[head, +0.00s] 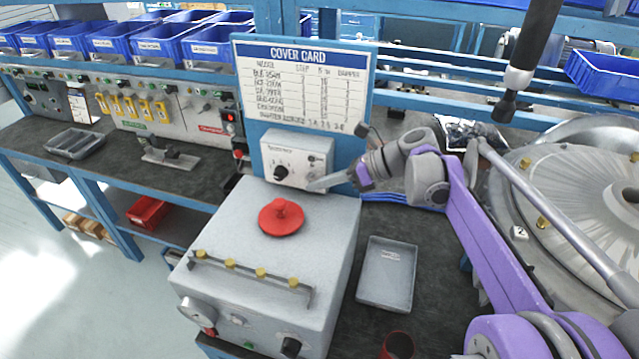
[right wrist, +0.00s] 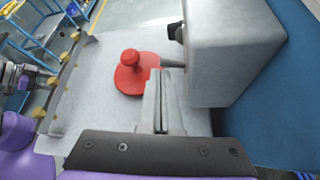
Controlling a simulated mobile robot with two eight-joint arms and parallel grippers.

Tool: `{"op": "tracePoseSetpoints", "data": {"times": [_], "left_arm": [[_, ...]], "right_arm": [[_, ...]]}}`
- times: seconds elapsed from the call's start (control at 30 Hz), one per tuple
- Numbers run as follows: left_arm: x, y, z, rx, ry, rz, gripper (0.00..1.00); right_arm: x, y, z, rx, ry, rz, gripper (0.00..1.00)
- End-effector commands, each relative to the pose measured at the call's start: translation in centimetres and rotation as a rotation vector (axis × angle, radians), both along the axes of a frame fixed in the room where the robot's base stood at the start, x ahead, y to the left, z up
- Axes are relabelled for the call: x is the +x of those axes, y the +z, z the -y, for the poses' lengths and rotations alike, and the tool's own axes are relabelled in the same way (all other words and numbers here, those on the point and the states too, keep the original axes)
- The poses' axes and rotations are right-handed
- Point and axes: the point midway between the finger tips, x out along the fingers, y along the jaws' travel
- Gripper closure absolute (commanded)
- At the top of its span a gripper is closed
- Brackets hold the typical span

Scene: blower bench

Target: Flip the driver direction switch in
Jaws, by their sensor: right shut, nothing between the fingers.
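A dark driver-like tool with a white band (head: 518,76) hangs at the upper right in the head view. I cannot make out a direction switch on it. A pale control box (head: 297,158) with a black knob (head: 281,172) stands behind the grey machine; in the right wrist view the box (right wrist: 235,55) is at the upper right. My right gripper (head: 314,186) is shut and empty, its tips close to the box's lower front, right of the knob. In the right wrist view its fingers (right wrist: 164,80) reach toward the box; I cannot tell whether they touch.
The grey machine (head: 240,250) has a red knobbed disc (head: 282,218) on top and a yellow-knobbed rail at its front. A grey tray (head: 388,275) and a red cup (head: 397,345) are right of it. A large metal round housing (head: 590,190) fills the right side.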

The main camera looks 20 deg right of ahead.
Motion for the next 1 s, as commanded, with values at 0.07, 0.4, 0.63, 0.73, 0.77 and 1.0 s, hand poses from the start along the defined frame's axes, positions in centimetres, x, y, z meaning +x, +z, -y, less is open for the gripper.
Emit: {"op": "tracePoseSetpoints", "data": {"times": [0.07,0.4,0.63,0.73,0.77,1.0], "left_arm": [[0.1,0.3,0.0,0.0,0.0,0.001,0.45],[0.4,1.2,0.0,0.0,0.0,0.007,0.45],[0.4,1.2,0.0,0.0,0.0,0.007,0.45],[0.4,1.2,0.0,0.0,0.0,0.007,0.45],[0.4,1.2,0.0,0.0,0.0,0.007,0.45],[0.6,1.9,0.0,0.0,0.0,0.011,0.45]], "right_arm": [[0.0,0.3,0.0,0.0,0.0,0.001,1.0],[0.0,1.7,0.0,0.002,-0.001,0.003,1.0],[0.1,1.8,0.0,0.005,-0.003,0.004,1.0],[0.1,1.9,0.0,0.005,-0.004,0.004,1.0],[0.1,2.0,0.0,0.005,-0.004,0.004,1.0],[0.2,2.8,0.3,0.003,-0.002,0.005,1.0]]}}
